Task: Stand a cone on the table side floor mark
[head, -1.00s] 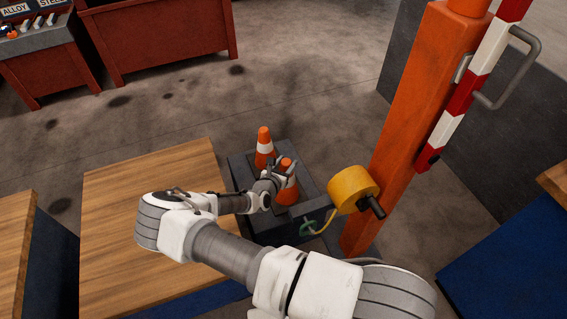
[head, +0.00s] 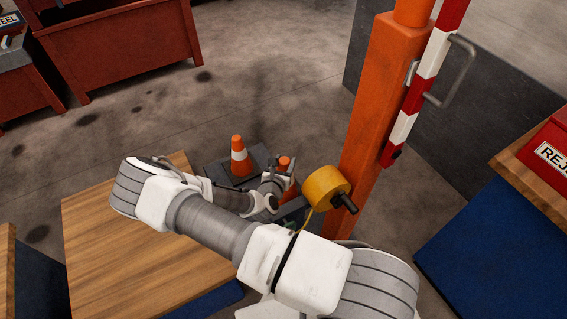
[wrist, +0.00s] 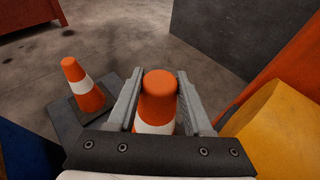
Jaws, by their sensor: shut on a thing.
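My gripper (head: 279,181) is shut on an orange cone with a white band (head: 284,164), holding it near its top. In the wrist view the held cone (wrist: 158,95) stands between the two grey fingers, its lower part hidden by the gripper body. A second orange and white cone (head: 238,155) stands upright on the dark grey tray (head: 262,154), to the left of the held one. It also shows in the wrist view (wrist: 82,82). Whether the held cone's base touches the tray is hidden. I cannot make out a floor mark.
A yellow reel (head: 322,186) on an orange post (head: 375,110) is close to the right of my gripper. A wooden table (head: 120,235) lies left. A red and white barrier pole (head: 420,85) stands beside the post. Open floor (head: 220,80) lies beyond.

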